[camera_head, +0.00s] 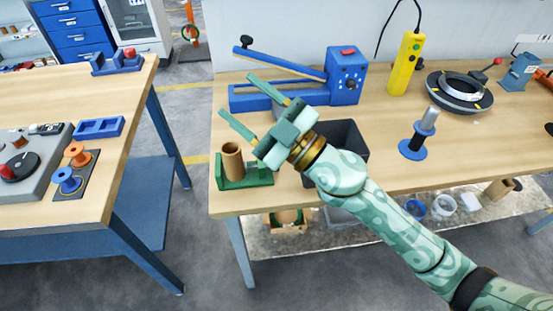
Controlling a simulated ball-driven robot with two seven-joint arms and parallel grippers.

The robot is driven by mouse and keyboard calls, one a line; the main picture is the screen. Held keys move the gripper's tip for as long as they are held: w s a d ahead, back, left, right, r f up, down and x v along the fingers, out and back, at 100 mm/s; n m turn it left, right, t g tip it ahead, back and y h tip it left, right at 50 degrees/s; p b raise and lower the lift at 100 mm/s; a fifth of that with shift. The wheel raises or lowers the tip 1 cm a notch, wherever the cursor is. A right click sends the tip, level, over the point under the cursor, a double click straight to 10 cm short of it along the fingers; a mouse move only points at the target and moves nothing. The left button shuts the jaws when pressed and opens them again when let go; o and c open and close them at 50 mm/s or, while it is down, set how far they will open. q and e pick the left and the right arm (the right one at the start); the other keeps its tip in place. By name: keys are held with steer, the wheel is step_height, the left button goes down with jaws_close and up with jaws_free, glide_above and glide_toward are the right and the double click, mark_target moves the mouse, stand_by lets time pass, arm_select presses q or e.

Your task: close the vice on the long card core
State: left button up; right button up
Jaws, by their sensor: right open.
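A brown card core (232,163) stands upright at the front left of the right-hand bench. It is at a green vice-like holder (259,178), which has a raised wall on its left and a block on its right. I cannot tell whether the holder touches the core on both sides. My right gripper (237,94) is open and empty, its two green fingers spread apart and pointing up and left, above and behind the core in the picture. My arm reaches in from the lower right and hides part of the bench. My left gripper is not in view.
A dark bin (349,137) stands partly behind my arm. A blue lever press (345,80) is behind the gripper. A blue spool stand (413,150), a yellow box (405,63) and a round turntable (459,92) stand to the right. Another bench (60,88) is left across a gap.

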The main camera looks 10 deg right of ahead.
steer(key=s+a+n+g+y, duration=0.1)
steer(key=a+n+g+y, duration=0.1)
steer(key=a+n+g, duration=0.55)
steer(key=w+d+f+g+h, duration=0.2)
steer(key=d+f+g+h, duration=0.35)
steer(key=f+g, duration=0.2)
steer(key=w+d+m+h, duration=0.1)
steer(key=d+m+h, duration=0.1)
steer(key=d+h, duration=0.1)
steer(key=w+d+f+m+h, duration=0.1)
steer(key=w+d+m+h, duration=0.1)
steer(key=d, duration=0.4)
steer(key=w+d+f+m+t+h, duration=0.1)
steer(key=w+d+m+h, duration=0.1)
steer(key=d+h, duration=0.2)
steer(key=shift+w+d, duration=0.25)
steer(key=shift+d, duration=0.1)
steer(key=b+x, duration=0.4)
steer(key=x, duration=1.1)
steer(key=shift+w+f, duration=0.15)
steer(key=shift+f, duration=0.2)
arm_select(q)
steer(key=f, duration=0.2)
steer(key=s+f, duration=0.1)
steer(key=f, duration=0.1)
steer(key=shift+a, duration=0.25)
